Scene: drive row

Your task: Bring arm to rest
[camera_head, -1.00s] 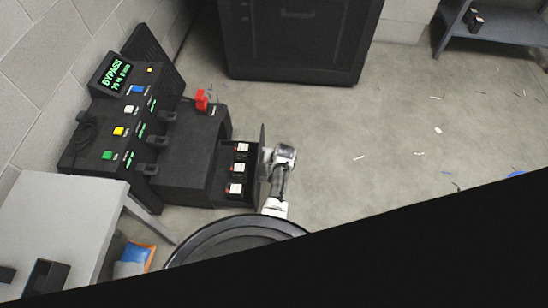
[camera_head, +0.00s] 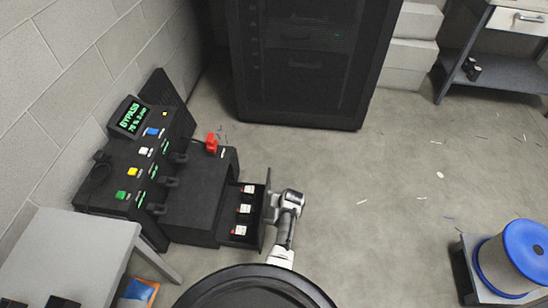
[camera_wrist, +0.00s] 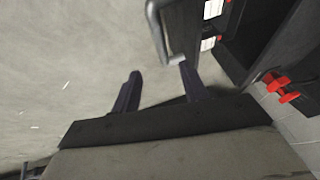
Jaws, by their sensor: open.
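My gripper (camera_wrist: 160,90) shows in the wrist view with its two dark fingers apart and nothing between them. A grey bar handle (camera_wrist: 166,35) is just beyond the fingertips, on the front of the open drawer; I see a gap rather than a grip. In the head view my arm stands beside the drawer front (camera_head: 268,218), and my fingers cannot be made out there. The open drawer (camera_head: 228,238) holds three white-and-red modules (camera_head: 243,209) in a row.
The black console (camera_head: 135,165) has a green "BYPASS" display (camera_head: 132,116), coloured buttons and a red part (camera_head: 212,143). A grey table (camera_head: 75,250) stands at left, a black cabinet (camera_head: 310,70) behind, a blue-topped drum (camera_head: 512,262) at right.

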